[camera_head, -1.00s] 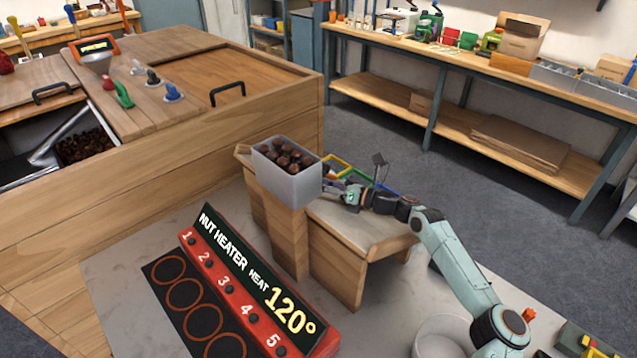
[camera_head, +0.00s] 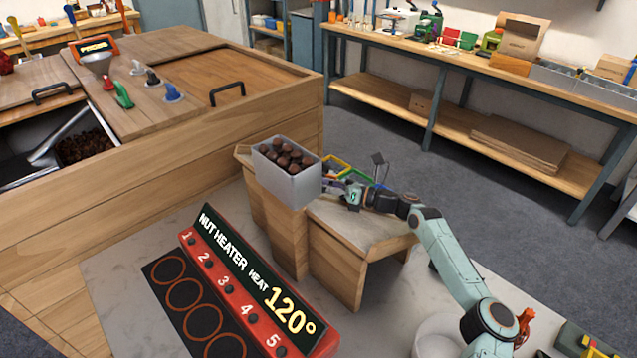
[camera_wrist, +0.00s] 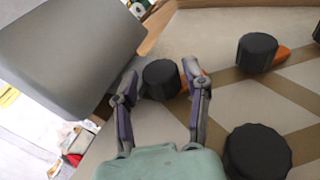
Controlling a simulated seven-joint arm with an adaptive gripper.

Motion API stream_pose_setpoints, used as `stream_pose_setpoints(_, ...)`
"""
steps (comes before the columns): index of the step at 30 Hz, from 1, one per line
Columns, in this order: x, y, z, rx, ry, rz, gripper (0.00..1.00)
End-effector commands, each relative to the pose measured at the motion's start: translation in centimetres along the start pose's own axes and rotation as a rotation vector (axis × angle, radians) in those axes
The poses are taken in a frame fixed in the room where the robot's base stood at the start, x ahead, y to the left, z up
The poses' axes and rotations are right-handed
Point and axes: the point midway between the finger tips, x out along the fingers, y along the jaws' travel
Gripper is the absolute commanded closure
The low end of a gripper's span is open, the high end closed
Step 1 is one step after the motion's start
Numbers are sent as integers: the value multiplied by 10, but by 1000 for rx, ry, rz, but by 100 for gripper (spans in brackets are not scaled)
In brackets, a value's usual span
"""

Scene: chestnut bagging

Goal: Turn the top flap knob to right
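In the wrist view a round black knob (camera_wrist: 161,79) sits on a pale panel with brown diagonal bands. An orange pointer shows at its right, partly behind a finger. My gripper (camera_wrist: 160,68) is open, one finger on each side of this knob. A narrow gap shows at the left finger; contact at the right finger is unclear. Other black knobs sit at the upper right (camera_wrist: 257,52) and lower right (camera_wrist: 257,152). In the head view my gripper (camera_head: 334,187) is beside the grey chestnut bin, and the knobs are hidden.
The grey bin (camera_head: 290,182) full of chestnuts stands on a wooden stand, close to my gripper's left. It also shows in the wrist view (camera_wrist: 75,50). The red nut heater (camera_head: 255,285) is in front. A wooden cabinet (camera_head: 230,130) stands at left. Open floor lies behind my arm.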

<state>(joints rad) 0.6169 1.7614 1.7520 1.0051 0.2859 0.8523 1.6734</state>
Motion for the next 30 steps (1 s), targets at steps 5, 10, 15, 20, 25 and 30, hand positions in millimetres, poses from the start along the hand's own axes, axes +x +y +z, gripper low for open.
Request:
stream_pose_setpoints(5,-14,-1,0,0,-1,-2,53)
stream_pose_setpoints(10,-52,-1,0,0,-1,-5,53)
stream_pose_setpoints(15,-90,-1,0,0,-1,-4,53)
stream_pose_setpoints(20,-112,0,0,-1,0,-2,53)
stream_pose_setpoints(25,-120,0,0,-1,0,0,53)
stream_pose_setpoints(30,-120,0,0,-1,0,0,53)
